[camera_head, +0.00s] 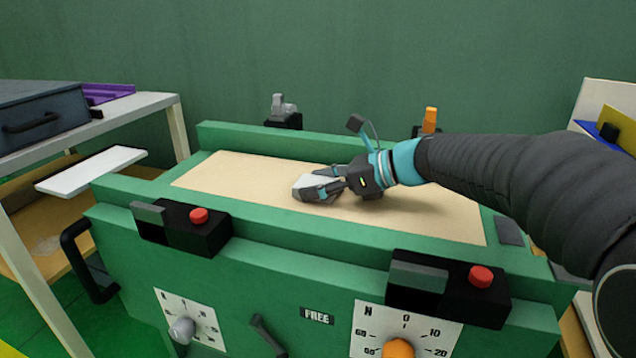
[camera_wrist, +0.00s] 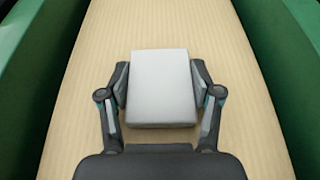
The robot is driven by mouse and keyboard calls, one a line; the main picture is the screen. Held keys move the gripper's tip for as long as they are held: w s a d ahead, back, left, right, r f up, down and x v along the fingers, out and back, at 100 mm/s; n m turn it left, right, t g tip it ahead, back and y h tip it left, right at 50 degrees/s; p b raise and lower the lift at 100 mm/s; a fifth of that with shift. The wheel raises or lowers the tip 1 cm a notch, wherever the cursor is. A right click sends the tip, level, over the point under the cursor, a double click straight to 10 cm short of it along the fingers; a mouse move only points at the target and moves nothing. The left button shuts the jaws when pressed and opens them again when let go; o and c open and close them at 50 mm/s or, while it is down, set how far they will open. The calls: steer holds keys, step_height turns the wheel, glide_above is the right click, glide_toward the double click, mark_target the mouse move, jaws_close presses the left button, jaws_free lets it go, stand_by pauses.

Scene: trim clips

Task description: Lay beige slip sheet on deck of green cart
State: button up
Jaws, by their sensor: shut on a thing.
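The green cart (camera_head: 300,243) stands in front of me, with a green rim around its deck. The beige slip sheet (camera_head: 240,178) lies flat on the deck between the long green walls; it also shows in the wrist view (camera_wrist: 75,125). My gripper (camera_head: 322,188) is low over the middle of the sheet. In the wrist view my gripper (camera_wrist: 161,90) is shut on a light grey block (camera_wrist: 161,85), one finger on each side. I cannot tell whether the block touches the sheet.
Black boxes with red buttons (camera_head: 199,215) (camera_head: 481,277) sit along the cart's near side. A grey clamp (camera_head: 284,108) and an orange one (camera_head: 431,118) stand at the far side. A table with a dark case (camera_head: 40,117) is at left.

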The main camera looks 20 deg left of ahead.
steer(key=shift+f, duration=0.4)
steer(key=o, duration=1.4)
steer(key=shift+d, duration=0.1)
